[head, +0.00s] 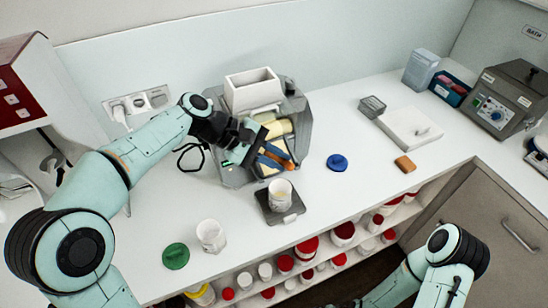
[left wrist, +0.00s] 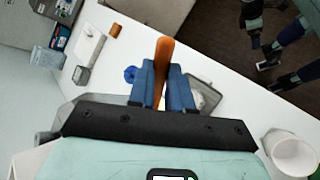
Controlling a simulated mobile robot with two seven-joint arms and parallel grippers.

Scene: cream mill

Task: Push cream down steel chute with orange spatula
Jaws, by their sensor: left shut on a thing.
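My left gripper (head: 275,157) is shut on the orange spatula (head: 289,165), over the front of the grey mill (head: 234,172). In the left wrist view, the spatula (left wrist: 163,62) sticks out between the blue fingers (left wrist: 160,88). A pale cream-coloured surface (head: 278,128) shows behind the gripper; I cannot tell cream from roller there. The steel chute is mostly hidden by the gripper, and the spatula's contact with it cannot be made out. A white cup (head: 281,190) stands below the mill's front on a dark scale (head: 292,217). Dark parts of my right arm show in the left wrist view.
A white hopper (head: 252,91) tops the mill. Another white cup (head: 211,236), a green lid (head: 176,256) and a blue lid (head: 337,162) lie on the counter. An orange-brown block (head: 405,164) and a white device (head: 409,129) are at right. Jars fill the shelf below.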

